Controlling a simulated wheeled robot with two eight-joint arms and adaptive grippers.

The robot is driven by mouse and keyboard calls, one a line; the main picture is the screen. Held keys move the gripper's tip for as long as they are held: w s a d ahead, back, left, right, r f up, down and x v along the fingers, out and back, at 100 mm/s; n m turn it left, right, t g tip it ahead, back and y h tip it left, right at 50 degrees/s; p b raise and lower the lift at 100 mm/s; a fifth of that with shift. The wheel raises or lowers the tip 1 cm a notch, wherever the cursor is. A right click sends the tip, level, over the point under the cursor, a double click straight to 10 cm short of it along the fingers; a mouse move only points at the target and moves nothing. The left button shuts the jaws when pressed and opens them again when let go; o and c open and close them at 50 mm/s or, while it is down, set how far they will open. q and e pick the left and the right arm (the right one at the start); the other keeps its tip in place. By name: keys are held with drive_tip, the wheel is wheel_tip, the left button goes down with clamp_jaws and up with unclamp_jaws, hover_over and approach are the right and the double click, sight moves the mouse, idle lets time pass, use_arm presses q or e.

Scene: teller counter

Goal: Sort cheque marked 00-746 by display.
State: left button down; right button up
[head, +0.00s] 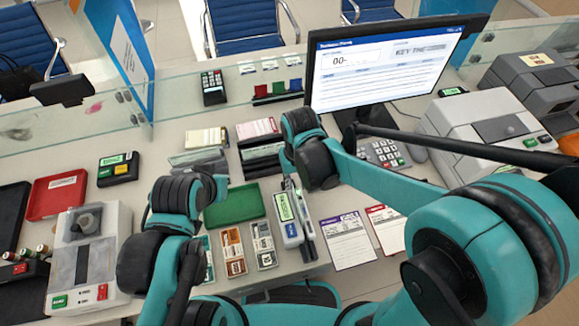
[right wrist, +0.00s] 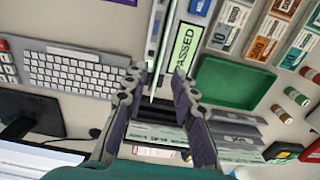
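The display (head: 385,68) is lit and shows "00-" and "KEY THE"; the rest is too small to read or hidden. Paper slips lie in a dark stepped holder (head: 262,157), which also shows in the right wrist view (right wrist: 160,132). A second holder (head: 200,160) stands left of it. I cannot read 00-746 on any slip. A narrow device with a green PASSED label (head: 284,206) stands in front; its label is clear in the right wrist view (right wrist: 187,46). My right gripper (right wrist: 160,77) is open, fingers apart, above the counter between holder and device. My left gripper is hidden behind its wrist.
A green tray (head: 235,204) lies between my arms. A red tray (head: 57,194) and a grey machine (head: 90,262) are at the left. A keypad (head: 384,153) and a printer (head: 480,125) are at the right. Printed sheets (head: 347,240) lie in front. A glass screen runs behind.

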sight(295, 195)
drive_tip(key=shift+a+f, duration=0.15)
drive_tip(key=shift+f, duration=0.2)
wheel_tip(295, 195, down, 8)
drive_tip(key=b, duration=0.3)
drive_tip(key=shift+r, duration=0.25)
clamp_jaws()
drive_tip(key=shift+r, duration=0.1)
wheel_tip(295, 195, up, 12)
drive_tip(key=p, duration=0.9)
drive_tip(key=shift+f, duration=0.25)
idle(0.5)
drive_tip(key=shift+f, duration=0.1)
